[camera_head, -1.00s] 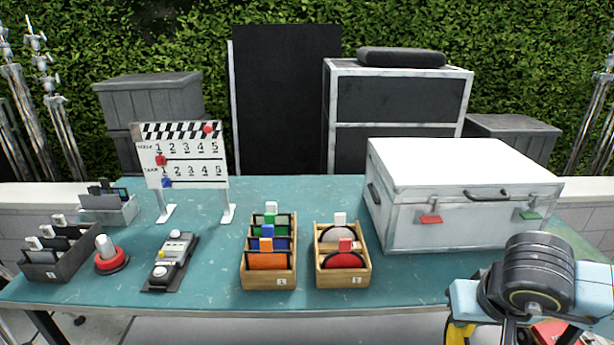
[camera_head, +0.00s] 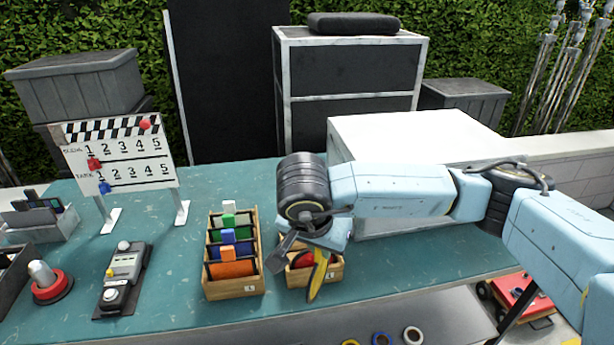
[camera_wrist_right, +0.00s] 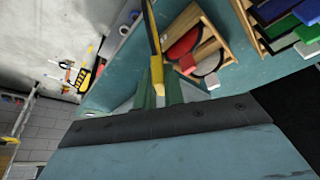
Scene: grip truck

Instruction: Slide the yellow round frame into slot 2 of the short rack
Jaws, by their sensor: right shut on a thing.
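My right gripper (camera_head: 316,246) is shut on the yellow round frame (camera_head: 318,275), held edge-on and tilted over the short wooden rack. The yellow frame also shows edge-on between the fingers in the right wrist view (camera_wrist_right: 153,40), beside the rack and apart from its wooden walls there. The short rack (camera_head: 334,275) is partly hidden by the gripper and frame in the head view. It holds a red round frame (camera_wrist_right: 183,46) and a pale round frame (camera_wrist_right: 209,63). The gripper hides its slots in the head view. My left gripper is not in view.
A taller wooden rack (camera_head: 235,288) with several coloured square frames stands just left of the short rack. A white case (camera_head: 400,135) is behind my right arm. A control box (camera_head: 122,275), red button (camera_head: 50,285) and slate board (camera_head: 115,155) are further left. The table's front edge is close.

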